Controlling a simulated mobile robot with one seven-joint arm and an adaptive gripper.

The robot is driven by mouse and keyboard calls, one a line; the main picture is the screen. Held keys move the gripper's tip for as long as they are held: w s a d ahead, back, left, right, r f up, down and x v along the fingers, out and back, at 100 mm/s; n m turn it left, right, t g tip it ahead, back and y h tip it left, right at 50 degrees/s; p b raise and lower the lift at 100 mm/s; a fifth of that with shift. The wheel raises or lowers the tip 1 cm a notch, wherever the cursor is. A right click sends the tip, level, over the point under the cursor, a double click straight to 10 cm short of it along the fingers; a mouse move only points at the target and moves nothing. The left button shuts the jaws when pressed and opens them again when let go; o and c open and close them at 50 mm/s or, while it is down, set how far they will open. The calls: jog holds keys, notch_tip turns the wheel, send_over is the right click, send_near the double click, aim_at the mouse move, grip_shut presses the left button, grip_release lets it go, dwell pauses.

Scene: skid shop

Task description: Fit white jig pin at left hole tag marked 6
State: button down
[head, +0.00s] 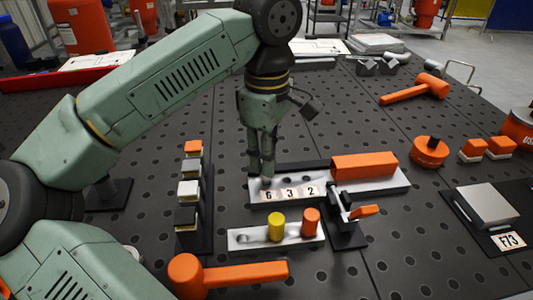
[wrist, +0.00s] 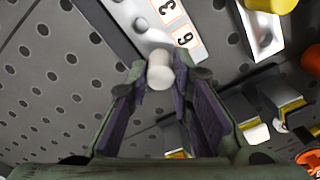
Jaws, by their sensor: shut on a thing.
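My gripper (head: 262,172) points down over the left end of a metal plate (head: 382,185) with tags 6, 3 and 2. In the wrist view, its fingers (wrist: 160,80) are shut on a white jig pin (wrist: 159,70). The pin is beside the tag marked 6 (wrist: 184,39), over the plate's end. The left hole is hidden behind the pin and fingers. Another hole (wrist: 141,25) shows near tag 3. I cannot tell whether the pin's tip is in the hole or above it.
A metal rack (head: 240,245) in front holds a yellow pin (head: 276,226) and an orange pin (head: 311,222). An orange block (head: 364,165) sits on the plate's right part, with a clamp (head: 345,212) in front. A row of small blocks (head: 189,190) stands left; an orange hammer (head: 230,274) lies in front.

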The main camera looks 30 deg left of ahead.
jog(key=shift+f+b, duration=0.5)
jog(key=shift+f, duration=0.15)
jog(key=c, duration=1.3)
grip_release()
jog(key=shift+c, duration=0.2)
jog(key=shift+o, duration=1.2)
jog(key=shift+r, duration=0.15)
jog(key=shift+r+p, duration=2.5)
jog(key=shift+r, duration=1)
jog(key=shift+f, duration=0.1)
